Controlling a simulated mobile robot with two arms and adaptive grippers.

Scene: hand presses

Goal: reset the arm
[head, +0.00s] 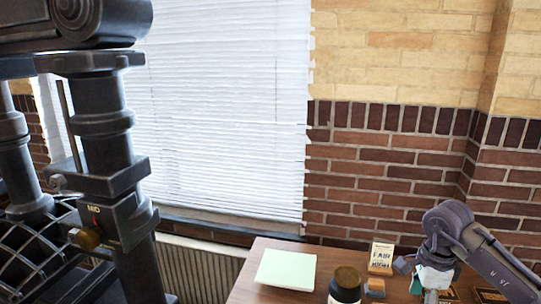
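My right arm comes in from the right edge, bent over the table. My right gripper (434,278) is at its lower end, above the right part of the wooden table (252,290). A pale, teal-edged shape shows at the gripper; I cannot tell whether it is part of it or a thing behind or in it. The fingers are too small and hidden to read as open or shut. My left arm and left gripper are not in view.
A large dark metal hand press (105,150) fills the left side. On the table are a pale paper stack (286,269), a dark-lidded jar (346,283), and a small lettered card (381,258). Behind are a blinded window (225,110) and a brick wall (370,175).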

